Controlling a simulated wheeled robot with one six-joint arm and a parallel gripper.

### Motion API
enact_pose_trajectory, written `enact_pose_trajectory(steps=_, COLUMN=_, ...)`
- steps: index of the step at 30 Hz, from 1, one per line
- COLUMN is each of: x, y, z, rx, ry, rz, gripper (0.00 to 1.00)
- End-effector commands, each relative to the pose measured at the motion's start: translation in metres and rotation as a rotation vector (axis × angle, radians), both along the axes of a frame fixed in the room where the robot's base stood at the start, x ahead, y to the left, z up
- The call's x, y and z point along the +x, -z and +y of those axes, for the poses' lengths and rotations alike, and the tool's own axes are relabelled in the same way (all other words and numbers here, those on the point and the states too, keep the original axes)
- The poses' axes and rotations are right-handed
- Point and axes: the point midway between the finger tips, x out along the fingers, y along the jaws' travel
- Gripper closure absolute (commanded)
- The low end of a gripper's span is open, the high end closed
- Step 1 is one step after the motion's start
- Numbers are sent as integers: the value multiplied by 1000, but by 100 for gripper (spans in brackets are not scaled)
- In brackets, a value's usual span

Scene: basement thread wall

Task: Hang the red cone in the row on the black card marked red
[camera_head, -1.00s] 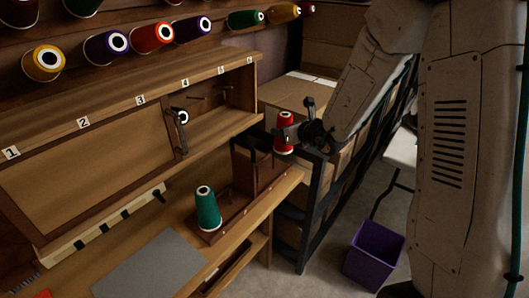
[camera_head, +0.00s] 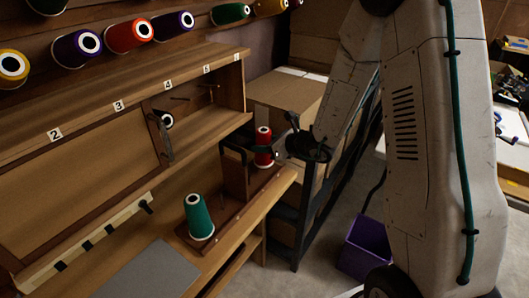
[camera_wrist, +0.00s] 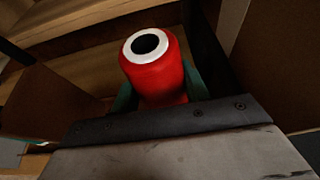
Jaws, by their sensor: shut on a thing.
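My gripper (camera_head: 274,152) is shut on a red cone (camera_head: 263,146) of thread with a white top ring. I hold it upright near the right end of the wooden bench. In the wrist view the red cone (camera_wrist: 158,72) sits between two teal fingers, its dark hole facing the camera. Below the thread shelf is a wooden cabinet (camera_head: 80,190) with white number cards along its top edge. Its right part is open and shows pegs (camera_head: 180,98) and a white-ringed thing (camera_head: 167,119) half hidden by a dark handle. I cannot make out a black card marked red.
A teal cone (camera_head: 198,217) stands on a wooden tray on the bench. Several coloured cones, one of them red (camera_head: 129,35), hang on the wall above. A black rack (camera_head: 309,215) with cardboard boxes stands at right. A purple bin (camera_head: 366,247) is on the floor.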

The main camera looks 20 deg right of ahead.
Motion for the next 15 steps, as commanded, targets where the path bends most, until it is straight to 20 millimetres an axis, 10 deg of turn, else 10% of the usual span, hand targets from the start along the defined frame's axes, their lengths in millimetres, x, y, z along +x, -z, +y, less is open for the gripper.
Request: enact_pose_trajectory(steps=15, x=0, y=29, z=0, rx=0, ry=1, rz=-1, gripper=81)
